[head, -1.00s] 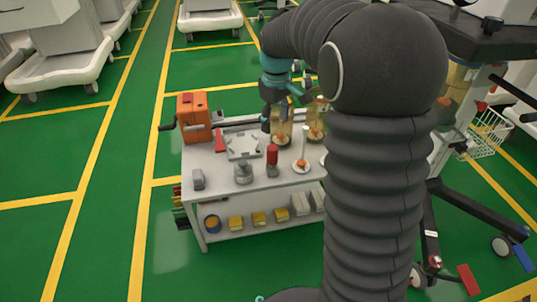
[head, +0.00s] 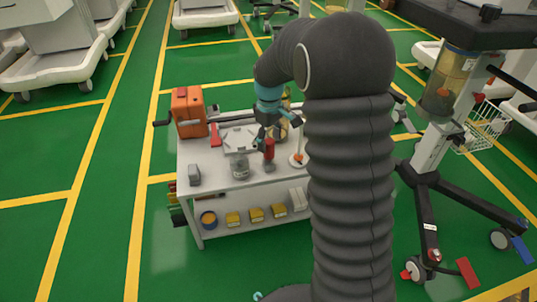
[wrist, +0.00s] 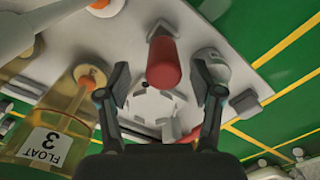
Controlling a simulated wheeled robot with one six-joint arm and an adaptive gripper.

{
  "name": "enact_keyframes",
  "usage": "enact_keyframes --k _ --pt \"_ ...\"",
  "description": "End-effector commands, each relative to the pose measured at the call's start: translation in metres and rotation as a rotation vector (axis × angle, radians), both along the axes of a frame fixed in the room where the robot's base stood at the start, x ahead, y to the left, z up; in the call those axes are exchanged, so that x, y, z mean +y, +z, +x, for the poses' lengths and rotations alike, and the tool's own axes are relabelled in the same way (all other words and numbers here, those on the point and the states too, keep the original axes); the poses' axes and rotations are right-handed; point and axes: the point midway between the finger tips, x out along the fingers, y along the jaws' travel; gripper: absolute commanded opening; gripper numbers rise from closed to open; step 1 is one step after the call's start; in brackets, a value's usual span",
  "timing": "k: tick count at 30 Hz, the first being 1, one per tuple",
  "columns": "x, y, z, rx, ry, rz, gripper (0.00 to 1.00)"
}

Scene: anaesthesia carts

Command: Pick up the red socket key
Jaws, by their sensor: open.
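The red socket key (head: 269,149) stands upright on the white cart top (head: 215,172), near its front edge, with a red handle and a grey lower part. In the wrist view its red handle (wrist: 163,62) appears between the two dark fingers of my gripper (wrist: 160,74), which are spread apart with visible gaps on both sides. In the head view my gripper (head: 269,132) is just above and around the top of the key. I cannot tell whether any finger touches it.
An amber cylinder labelled FLOAT 3 (wrist: 45,130) is close to my gripper. An orange box (head: 189,112) stands at the back left.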

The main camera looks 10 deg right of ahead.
Motion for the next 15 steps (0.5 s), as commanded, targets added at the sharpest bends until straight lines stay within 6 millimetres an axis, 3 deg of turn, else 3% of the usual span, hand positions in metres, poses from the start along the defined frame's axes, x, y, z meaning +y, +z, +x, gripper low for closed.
enact_keyframes --k 9,15 --pt "0.002 -0.042 -0.004 0.003 0.0 0.0 0.66" --pt "0.002 -0.047 -0.003 0.0 0.0 0.0 0.66"
